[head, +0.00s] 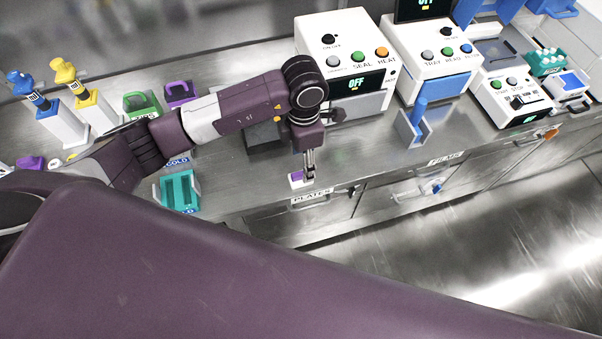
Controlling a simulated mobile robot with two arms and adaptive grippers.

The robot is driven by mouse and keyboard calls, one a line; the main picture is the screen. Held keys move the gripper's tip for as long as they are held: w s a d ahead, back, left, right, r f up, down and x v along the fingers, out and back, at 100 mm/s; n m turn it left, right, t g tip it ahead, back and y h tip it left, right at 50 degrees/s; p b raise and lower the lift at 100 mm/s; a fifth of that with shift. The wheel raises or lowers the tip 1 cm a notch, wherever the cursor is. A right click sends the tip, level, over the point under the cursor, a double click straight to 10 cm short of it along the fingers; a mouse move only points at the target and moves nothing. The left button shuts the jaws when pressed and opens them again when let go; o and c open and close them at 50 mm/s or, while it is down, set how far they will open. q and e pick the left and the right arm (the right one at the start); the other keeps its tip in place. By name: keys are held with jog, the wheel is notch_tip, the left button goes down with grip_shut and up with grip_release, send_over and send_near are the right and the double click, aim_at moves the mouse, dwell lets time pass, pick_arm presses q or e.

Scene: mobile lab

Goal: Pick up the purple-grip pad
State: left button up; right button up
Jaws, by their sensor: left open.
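A small white pad with a purple top (297,179) lies near the front edge of the steel bench, just above the PLATES label. I take it to be the purple-grip pad. My left gripper (309,177) points down right over it, and its fingers partly cover the pad. The gripper is open; the fingers look narrow from here, and I cannot tell whether they are around the pad or touch it. My right gripper is not in view.
A sealer box (345,60) stands behind the gripper, with a blue-handled holder (414,122) to the right. A teal rack (180,190) and pipette stands (95,110) are on the left. Drawers line the bench front. My own arm fills the foreground.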

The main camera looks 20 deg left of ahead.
aim_at(300, 173)
pick_arm(q)
jog(key=f+p, duration=0.1)
jog(key=f, duration=0.2)
jog(key=f+p, duration=0.1)
jog(key=f, duration=0.1)
jog(key=shift+s+a+f+p, duration=0.2)
jog(key=shift+s+a+p, duration=0.05)
jog(key=shift+s+p, duration=0.1)
jog(key=shift+f, duration=0.35)
jog(key=shift+c, duration=0.7)
jog(key=c, duration=1)
